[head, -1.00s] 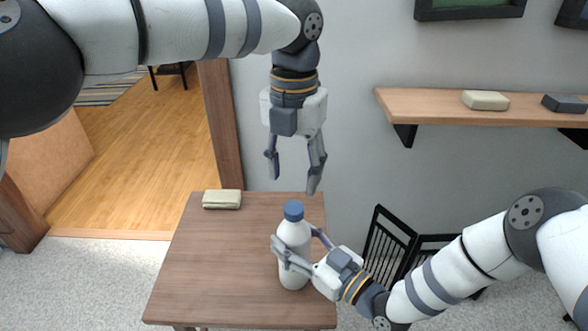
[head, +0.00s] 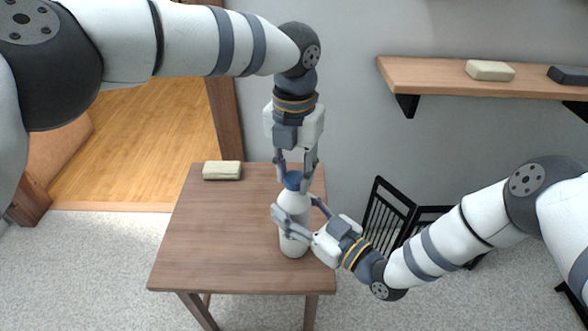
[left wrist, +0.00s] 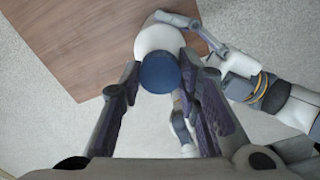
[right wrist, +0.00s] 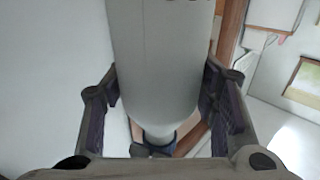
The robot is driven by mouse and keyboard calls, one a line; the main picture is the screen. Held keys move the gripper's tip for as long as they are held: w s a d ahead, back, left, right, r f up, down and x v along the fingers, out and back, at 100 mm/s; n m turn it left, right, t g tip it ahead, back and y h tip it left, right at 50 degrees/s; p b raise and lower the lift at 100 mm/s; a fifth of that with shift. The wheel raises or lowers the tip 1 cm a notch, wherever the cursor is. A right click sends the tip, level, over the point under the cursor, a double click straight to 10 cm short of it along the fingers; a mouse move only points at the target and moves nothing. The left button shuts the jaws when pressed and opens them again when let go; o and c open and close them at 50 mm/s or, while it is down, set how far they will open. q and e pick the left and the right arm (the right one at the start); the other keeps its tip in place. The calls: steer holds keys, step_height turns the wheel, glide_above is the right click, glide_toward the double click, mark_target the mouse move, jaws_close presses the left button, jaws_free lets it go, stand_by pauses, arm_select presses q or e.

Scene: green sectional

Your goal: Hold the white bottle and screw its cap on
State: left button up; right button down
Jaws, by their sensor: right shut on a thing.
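The white bottle (head: 294,229) is upright over the right part of the wooden table; I cannot tell whether its base touches the top. Its blue cap (head: 293,181) sits on the neck and shows as a round disc in the left wrist view (left wrist: 159,73). My right gripper (head: 293,222) is shut around the bottle's body from the right. In the right wrist view the bottle (right wrist: 158,60) fills the space between the fingers. My left gripper (head: 297,173) points down over the bottle, its open fingers on either side of the cap with gaps showing in the left wrist view.
The wooden table (head: 215,245) is mostly clear to the left of the bottle. A pale block (head: 222,170) lies at its back left. A wall shelf (head: 450,82) with two blocks is at the upper right. A black metal rack (head: 390,215) stands right of the table.

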arm_select(q)
jaws_close()
steer(key=o, duration=0.9)
jaws_free()
step_height(320, 180, up, 12)
